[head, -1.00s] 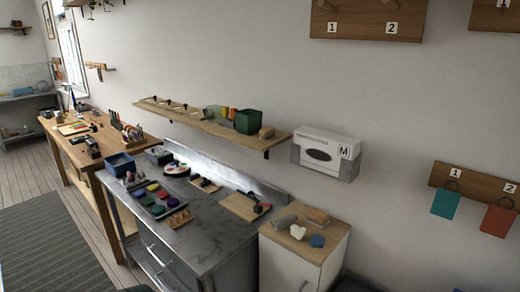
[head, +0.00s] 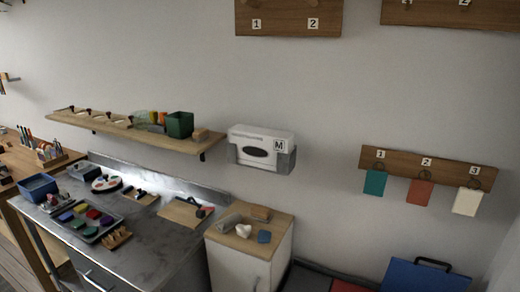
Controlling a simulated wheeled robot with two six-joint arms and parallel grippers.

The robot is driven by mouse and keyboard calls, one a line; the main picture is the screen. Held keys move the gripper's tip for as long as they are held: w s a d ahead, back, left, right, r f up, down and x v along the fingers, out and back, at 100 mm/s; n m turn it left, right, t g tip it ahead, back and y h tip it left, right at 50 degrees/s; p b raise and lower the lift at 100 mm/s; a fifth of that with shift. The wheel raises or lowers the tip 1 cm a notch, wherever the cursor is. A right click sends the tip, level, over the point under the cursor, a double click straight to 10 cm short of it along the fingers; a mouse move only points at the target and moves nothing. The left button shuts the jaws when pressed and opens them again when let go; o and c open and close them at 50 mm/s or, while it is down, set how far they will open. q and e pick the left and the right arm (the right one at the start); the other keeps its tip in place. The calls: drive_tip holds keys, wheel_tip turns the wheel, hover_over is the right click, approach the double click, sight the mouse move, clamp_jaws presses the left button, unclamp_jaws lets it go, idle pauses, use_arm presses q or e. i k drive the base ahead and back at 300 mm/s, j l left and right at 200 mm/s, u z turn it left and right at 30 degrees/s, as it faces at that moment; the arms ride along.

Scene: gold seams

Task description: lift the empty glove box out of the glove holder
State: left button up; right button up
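The glove box (head: 250,138) is white with a dark oval opening on its front and a black "M" label at its right. It sits in the grey glove holder (head: 288,160), which is fixed to the wall above the small cabinet. The holder covers the lower edge and sides of the box. Whether the box is empty cannot be seen. Neither of my grippers shows in the head view.
A wooden shelf (head: 100,124) with a green pot (head: 180,124) is left of the holder. Below stand a metal worktop (head: 150,235) with paints and a small cabinet (head: 240,261) with blocks on top. A hook rail (head: 400,162) with coloured tags hangs at right.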

sight(257, 147)
drive_tip(key=l, duration=0.55)
drive_tip(key=i+l+z, duration=0.1)
drive_tip(key=l, duration=0.4)
drive_tip(key=l+z, duration=0.25)
drive_tip(key=i+l+z, duration=0.15)
drive_tip(key=z, duration=0.15)
